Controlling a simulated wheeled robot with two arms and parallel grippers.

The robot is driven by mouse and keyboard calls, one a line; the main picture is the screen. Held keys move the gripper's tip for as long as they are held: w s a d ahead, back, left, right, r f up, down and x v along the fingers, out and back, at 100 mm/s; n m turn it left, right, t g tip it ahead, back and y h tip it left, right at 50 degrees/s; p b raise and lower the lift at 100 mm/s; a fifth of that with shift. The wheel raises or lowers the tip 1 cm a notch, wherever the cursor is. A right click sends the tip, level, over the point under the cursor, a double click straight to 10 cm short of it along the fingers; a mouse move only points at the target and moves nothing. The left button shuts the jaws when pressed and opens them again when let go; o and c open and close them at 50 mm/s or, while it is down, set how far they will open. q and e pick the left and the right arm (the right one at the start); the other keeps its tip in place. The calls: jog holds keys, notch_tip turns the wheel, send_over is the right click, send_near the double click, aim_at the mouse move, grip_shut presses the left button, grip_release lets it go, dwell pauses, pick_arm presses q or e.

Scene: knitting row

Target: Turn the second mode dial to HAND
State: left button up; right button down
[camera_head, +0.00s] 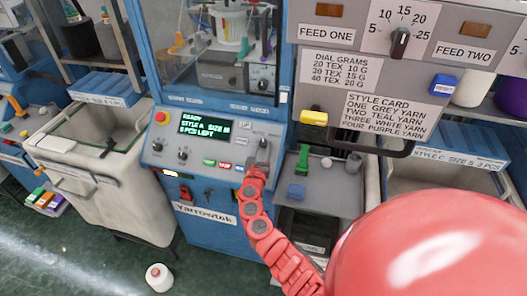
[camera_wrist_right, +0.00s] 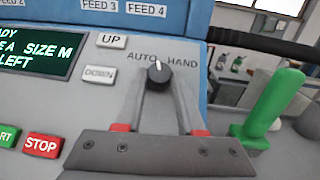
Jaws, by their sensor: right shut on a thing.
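The mode dial (camera_wrist_right: 158,73) is a small dark knob below the words AUTO and HAND in the right wrist view. Its white mark points nearly straight up, between the two words. My right gripper (camera_wrist_right: 161,84) is shut on the dial, with one finger on each side of it. In the head view, my right gripper (camera_head: 262,154) reaches the right end of the sloped control panel (camera_head: 205,150) on the blue machine, and hides most of the dial there. My left gripper is not in view.
Beside the dial are UP (camera_wrist_right: 112,41) and DOWN (camera_wrist_right: 99,74) buttons, with a red STOP button (camera_wrist_right: 42,145) lower left. A green handle (camera_wrist_right: 275,105) stands close on the right. A yarn cone (camera_head: 159,277) stands on the floor.

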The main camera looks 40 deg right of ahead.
jog(key=m+g+h+b, duration=0.1)
jog(key=m+g+b, duration=0.2)
jog(key=m, duration=0.1)
jog(key=m+g+h+b, duration=0.1)
jog(key=m+g+b, duration=0.2)
jog(key=m+b, duration=0.1)
jog(key=w+m+g+h+b, duration=0.1)
jog(key=m+g+h+b, duration=0.1)
jog(key=m+g+b, duration=0.1)
jog(key=shift+w+a+f+m+b, duration=0.1)
jog(key=shift+a+f+m+b, duration=0.1)
jog(key=shift+a+m+b, duration=0.3)
jog(key=shift+w+d+r+m+g+b, duration=0.1)
jog(key=shift+r+m+g+b, duration=0.2)
jog(key=shift+m+g+b, duration=0.6)
jog(key=c, duration=0.5)
grip_release()
jog(key=shift+n, duration=0.3)
jog(key=a, duration=0.5)
jog(key=s+a+r+b, duration=0.1)
jog(key=a, duration=0.5)
jog(key=s+a+r+b, duration=0.1)
jog(key=a, duration=0.5)
jog(key=shift+s, duration=0.2)
jog(key=shift+a+f, duration=0.1)
jog(key=shift+a, duration=0.05)
